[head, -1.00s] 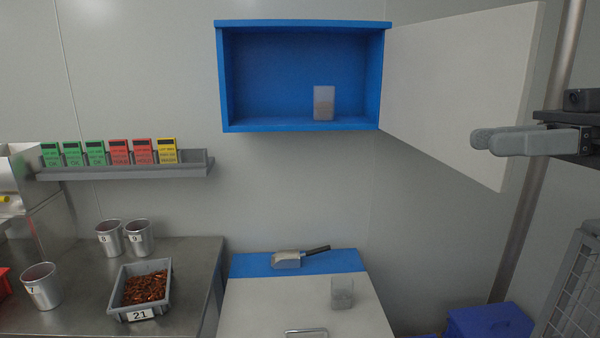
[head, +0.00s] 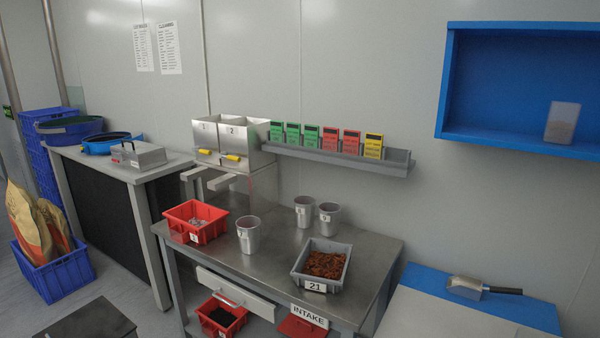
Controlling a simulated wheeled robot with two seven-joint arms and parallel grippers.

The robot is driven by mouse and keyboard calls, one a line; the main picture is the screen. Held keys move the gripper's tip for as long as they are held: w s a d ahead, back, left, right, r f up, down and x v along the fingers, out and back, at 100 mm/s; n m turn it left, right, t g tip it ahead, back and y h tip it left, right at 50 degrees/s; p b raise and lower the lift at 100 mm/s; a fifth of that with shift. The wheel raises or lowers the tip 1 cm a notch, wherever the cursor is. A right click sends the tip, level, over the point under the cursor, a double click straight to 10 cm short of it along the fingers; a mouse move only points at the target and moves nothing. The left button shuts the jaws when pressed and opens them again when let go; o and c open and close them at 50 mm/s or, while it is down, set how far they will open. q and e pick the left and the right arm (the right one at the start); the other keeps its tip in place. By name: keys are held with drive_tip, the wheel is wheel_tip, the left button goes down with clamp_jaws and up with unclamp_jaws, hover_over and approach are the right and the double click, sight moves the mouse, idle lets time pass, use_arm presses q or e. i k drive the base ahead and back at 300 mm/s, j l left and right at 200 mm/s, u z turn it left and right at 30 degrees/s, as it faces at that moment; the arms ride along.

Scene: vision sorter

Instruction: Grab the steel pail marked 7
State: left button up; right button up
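The steel pail marked 7 (head: 249,237) stands upright on the steel table (head: 275,262), between a red bin (head: 195,235) and a grey bin marked 21 (head: 318,284). Its label faces me and its top is open; its inside is hard to see. Two similar steel pails, the left one marked 8 (head: 303,213) and the right one marked 9 (head: 329,219), stand close together farther back. Neither of my grippers is in the head view now.
A rail of green, red and yellow cards (head: 340,158) runs above the table's back. Steel hoppers (head: 232,135) stand at the back left. A blue open cabinet (head: 490,100) hangs at the upper right. A scoop (head: 467,286) lies on the blue and white surface at right.

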sight(250, 235)
drive_tip(key=z, duration=1.3)
drive_tip(key=u, duration=1.55)
drive_tip(key=i+j+z, duration=0.1)
drive_tip(key=i+j, duration=0.3)
drive_tip(key=i, duration=0.25)
drive_tip(key=i+j+z, duration=0.1)
drive_tip(key=i+j, duration=0.3)
drive_tip(key=i, duration=0.25)
drive_tip(key=i+j+z, duration=0.1)
drive_tip(key=i+j, duration=0.4)
drive_tip(key=i, duration=0.15)
